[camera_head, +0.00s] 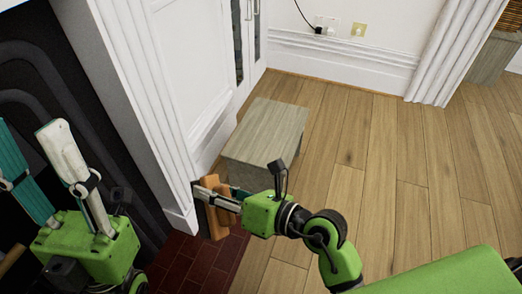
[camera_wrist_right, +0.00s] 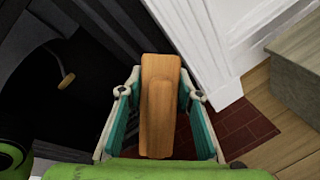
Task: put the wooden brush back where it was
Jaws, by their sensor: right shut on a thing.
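The wooden brush (camera_head: 209,187) is orange-brown, with a dark side facing down in the head view. My right gripper (camera_head: 222,192) is shut on it and holds it in front of the white panelled surround, above the dark red tiles. In the right wrist view the brush (camera_wrist_right: 160,110) stands lengthwise between the teal finger pads of the right gripper (camera_wrist_right: 160,112). Its underside is hidden there. My left gripper (camera_head: 34,135) is at the left of the head view, its fingers spread and empty, in front of the black fireplace.
A grey wooden box-like stool (camera_head: 268,132) stands on the plank floor just behind the right gripper. The white surround (camera_head: 165,100) rises beside it. Dark red hearth tiles (camera_head: 195,262) lie below. A wood-tipped handle (camera_wrist_right: 68,82) shows against the black fireplace. Floor at right is clear.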

